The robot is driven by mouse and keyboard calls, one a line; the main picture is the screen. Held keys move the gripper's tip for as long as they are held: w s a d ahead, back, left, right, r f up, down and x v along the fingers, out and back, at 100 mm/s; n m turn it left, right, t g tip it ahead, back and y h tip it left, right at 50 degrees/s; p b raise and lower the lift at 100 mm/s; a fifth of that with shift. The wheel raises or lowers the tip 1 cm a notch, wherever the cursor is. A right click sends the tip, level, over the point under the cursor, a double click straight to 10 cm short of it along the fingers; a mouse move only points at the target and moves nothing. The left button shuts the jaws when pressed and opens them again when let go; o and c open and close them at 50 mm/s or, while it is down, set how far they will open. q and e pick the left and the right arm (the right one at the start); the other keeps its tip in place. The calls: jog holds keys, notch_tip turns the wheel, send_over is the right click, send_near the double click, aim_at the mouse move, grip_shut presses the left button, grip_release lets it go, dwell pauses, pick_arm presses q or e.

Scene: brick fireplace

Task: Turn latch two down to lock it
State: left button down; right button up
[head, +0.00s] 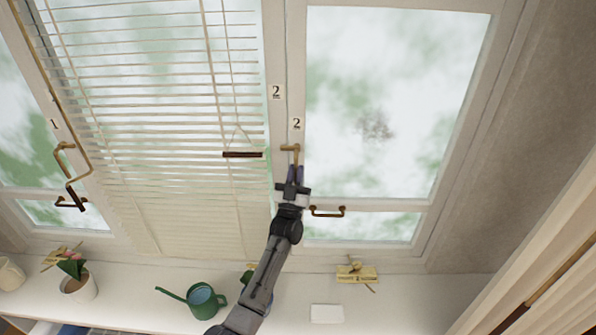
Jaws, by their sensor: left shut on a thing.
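Latch two (289,148) is a brass handle on the window frame in the middle of the head view, just below a label with the number 2 (297,124). Its short arm runs to the right and its grip points down. My left gripper (296,175) comes up from below and is shut on the lower part of this handle. The fingers hide the handle's lower end. My right gripper is not in view.
A blind (150,100) with a dark cord bar (242,154) hangs left of the latch. Another brass latch (62,150) is at the left. A brass handle (328,212) sits right of my gripper. Below, the sill holds a watering can (203,300), a potted plant (79,288) and a yellow object (356,272).

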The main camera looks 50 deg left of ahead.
pick_arm(q)
jog(key=shift+m, duration=0.3)
jog(key=c, duration=1.1)
grip_release()
jog(key=shift+c, duration=0.2)
jog(key=b+v, duration=0.3)
jog(key=v, duration=1)
jog(key=shift+s+f, duration=0.25)
jog(key=shift+s, duration=0.05)
jog(key=shift+d, duration=0.1)
